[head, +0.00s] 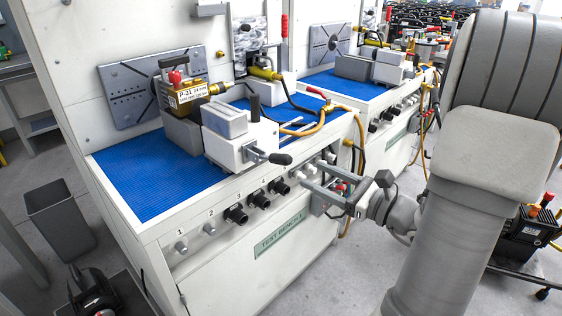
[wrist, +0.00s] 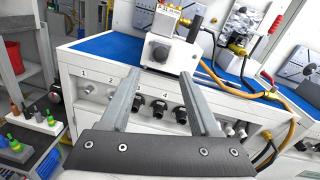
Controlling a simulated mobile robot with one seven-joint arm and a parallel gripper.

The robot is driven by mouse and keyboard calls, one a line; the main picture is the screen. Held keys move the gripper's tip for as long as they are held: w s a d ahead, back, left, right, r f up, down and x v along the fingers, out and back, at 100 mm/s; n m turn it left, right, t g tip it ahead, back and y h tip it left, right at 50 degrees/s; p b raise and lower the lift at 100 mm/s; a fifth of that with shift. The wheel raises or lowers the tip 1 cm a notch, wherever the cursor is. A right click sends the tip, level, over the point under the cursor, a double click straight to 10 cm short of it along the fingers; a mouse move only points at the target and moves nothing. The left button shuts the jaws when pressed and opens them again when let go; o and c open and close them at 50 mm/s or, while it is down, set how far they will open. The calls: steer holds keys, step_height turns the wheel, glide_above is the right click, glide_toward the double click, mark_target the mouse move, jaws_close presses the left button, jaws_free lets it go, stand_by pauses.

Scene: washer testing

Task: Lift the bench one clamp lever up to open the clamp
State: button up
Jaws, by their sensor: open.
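The bench one clamp is a white block (head: 238,140) on the blue-topped bench. A lever with a black grip (head: 280,158) juts out low from its front; in the wrist view its end shows as a dark round spot (wrist: 160,53). A second black handle (head: 255,107) stands upright beside the block, also visible in the wrist view (wrist: 194,29). My gripper (head: 309,174) is open and empty in front of the bench, to the right of the jutting lever and slightly lower. In the wrist view the fingers (wrist: 160,76) reach toward the clamp, apart from it.
Black knobs (head: 259,199) line the bench front below. A yellow hose (head: 313,128) loops at the right. A grey bin (head: 60,222) stands on the floor at left.

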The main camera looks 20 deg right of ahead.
mark_target(282, 160)
steer(key=b+x, duration=0.1)
steer(key=x, duration=1)
jaws_close()
stand_by(1.1)
